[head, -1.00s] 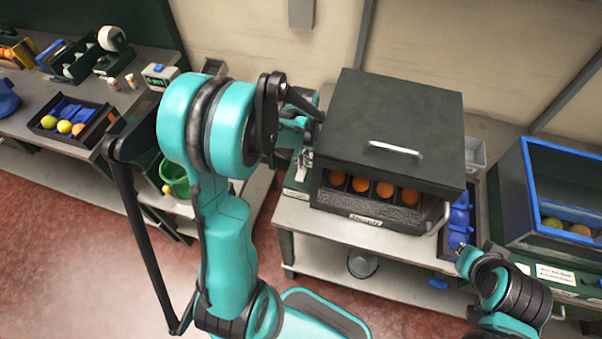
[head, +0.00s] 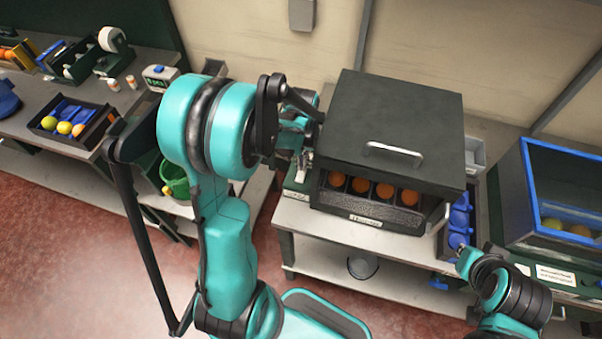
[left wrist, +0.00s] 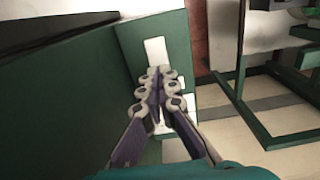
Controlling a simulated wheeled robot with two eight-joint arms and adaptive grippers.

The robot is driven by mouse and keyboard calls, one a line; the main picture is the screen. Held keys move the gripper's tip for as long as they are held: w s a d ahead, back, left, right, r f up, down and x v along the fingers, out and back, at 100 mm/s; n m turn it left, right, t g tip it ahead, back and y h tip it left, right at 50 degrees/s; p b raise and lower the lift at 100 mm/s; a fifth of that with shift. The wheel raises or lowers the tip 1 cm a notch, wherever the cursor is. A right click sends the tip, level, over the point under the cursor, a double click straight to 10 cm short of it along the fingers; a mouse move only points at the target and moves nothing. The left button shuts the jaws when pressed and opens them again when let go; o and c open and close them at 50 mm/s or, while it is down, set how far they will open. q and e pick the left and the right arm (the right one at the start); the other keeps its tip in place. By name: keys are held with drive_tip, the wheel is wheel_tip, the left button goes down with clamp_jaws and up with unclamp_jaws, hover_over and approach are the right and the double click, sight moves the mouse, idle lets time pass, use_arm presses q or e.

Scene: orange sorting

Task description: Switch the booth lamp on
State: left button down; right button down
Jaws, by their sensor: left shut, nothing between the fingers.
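The booth (head: 400,125) is a dark box with a metal handle on top, standing on the middle bench. Several oranges (head: 359,185) sit in a row inside its open front. I cannot tell whether its lamp is lit. My left gripper (head: 302,165) is at the booth's left side, partly hidden by my arm. In the left wrist view the left gripper (left wrist: 160,80) is shut and empty, its tips over a green panel (left wrist: 180,38) with a white plate (left wrist: 156,50). I cannot tell whether they touch.
A tray of fruit (head: 102,132) and a scale-like device (head: 160,76) stand on the left bench. A green bucket (head: 175,182) is below. A blue-edged bin (head: 527,185) stands right of the booth. A tray with blue pieces (head: 473,200) lies between them.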

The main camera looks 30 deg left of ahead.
use_arm(q)
drive_tip(key=shift+f+b, duration=1)
drive_tip(key=shift+f, duration=0.1)
idle(0.5)
drive_tip(key=shift+r+p, duration=2.65)
drive_tip(key=shift+r, duration=0.95)
drive_tip(key=shift+f, duration=0.1)
